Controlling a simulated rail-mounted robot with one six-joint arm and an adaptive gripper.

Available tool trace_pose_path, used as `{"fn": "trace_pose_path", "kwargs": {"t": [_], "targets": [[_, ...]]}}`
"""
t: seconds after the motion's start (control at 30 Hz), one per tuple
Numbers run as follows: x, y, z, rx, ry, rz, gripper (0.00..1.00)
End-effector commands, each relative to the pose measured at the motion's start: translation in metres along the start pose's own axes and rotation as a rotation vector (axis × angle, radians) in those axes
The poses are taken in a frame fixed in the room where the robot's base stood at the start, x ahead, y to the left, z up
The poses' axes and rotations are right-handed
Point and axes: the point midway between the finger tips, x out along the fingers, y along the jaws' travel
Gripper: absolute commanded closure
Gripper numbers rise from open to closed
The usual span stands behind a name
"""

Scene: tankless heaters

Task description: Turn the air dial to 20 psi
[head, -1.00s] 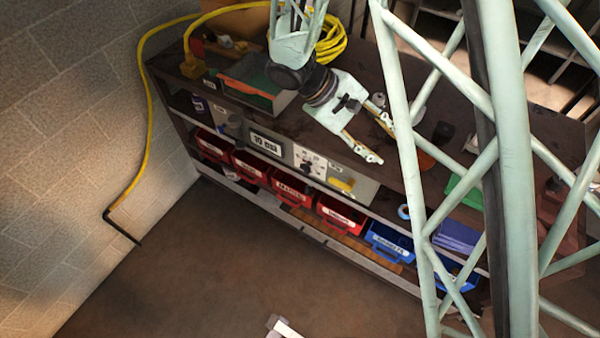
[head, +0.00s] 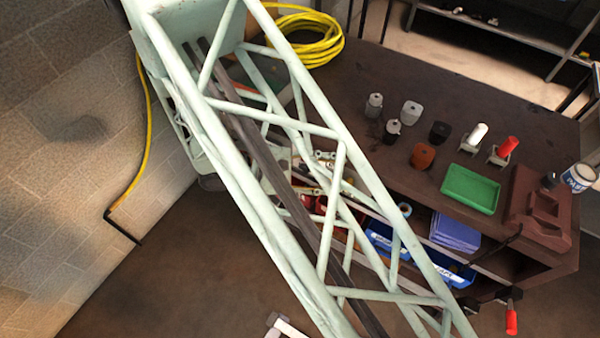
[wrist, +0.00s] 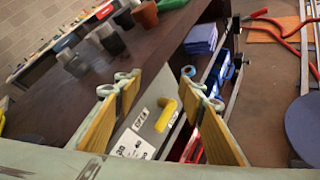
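The air panel (wrist: 150,122) shows between my fingers in the wrist view, with a yellow handle (wrist: 166,115) and part of a white marked plate (wrist: 130,146). The dial knob itself cannot be made out now, and no pressure reading is legible. My gripper (wrist: 163,88) is open, its two wooden-sided fingers wide apart with nothing between them that I can see held. In the head view my gripper (head: 322,175) is at the bench's front edge, and my arm's lattice hides the panel.
The bench top (head: 380,70) carries several small canisters, a green tray (head: 470,190) and a brown jerrycan (head: 535,210). Blue bins (head: 390,240) and a purple stack (head: 455,233) sit on the shelf below. A yellow hose (head: 148,150) hangs along the wall. Floor in front is open.

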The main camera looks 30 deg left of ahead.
Motion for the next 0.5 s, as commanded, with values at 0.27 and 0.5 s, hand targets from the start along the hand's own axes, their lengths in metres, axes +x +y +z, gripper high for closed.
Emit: {"fn": "trace_pose_path", "kwargs": {"t": [0.27, 0.5], "targets": [[-0.016, -0.014, -0.028, -0.163, -0.029, 0.163, 0.63], [-0.035, -0.027, -0.056, -0.308, -0.055, 0.324, 0.63]]}}
